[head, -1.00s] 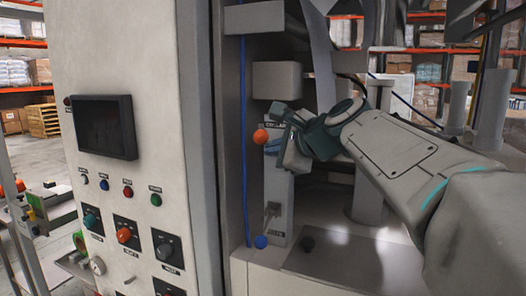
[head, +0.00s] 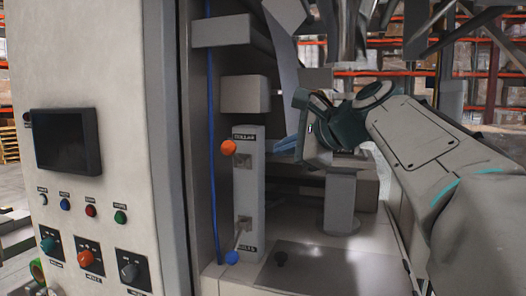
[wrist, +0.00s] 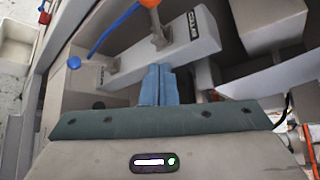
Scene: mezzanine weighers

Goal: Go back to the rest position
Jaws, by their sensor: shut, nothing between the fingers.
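My gripper (head: 284,146) is in the middle of the head view, to the right of a grey lever post (head: 248,193) and apart from it. In the wrist view my gripper's blue fingers (wrist: 158,85) are together with nothing between them. The post carries an upper lever with an orange ball knob (head: 228,147) and a lower lever with a blue ball knob (head: 232,257). Both knobs also show in the wrist view, the orange one at the top edge (wrist: 150,3) and the blue one at the left (wrist: 74,62).
A control cabinet (head: 100,80) with a dark screen (head: 67,141), buttons and rotary knobs stands at the left. A grey block (head: 245,95) juts out above the post. A grey pedestal (head: 341,200) stands behind my arm.

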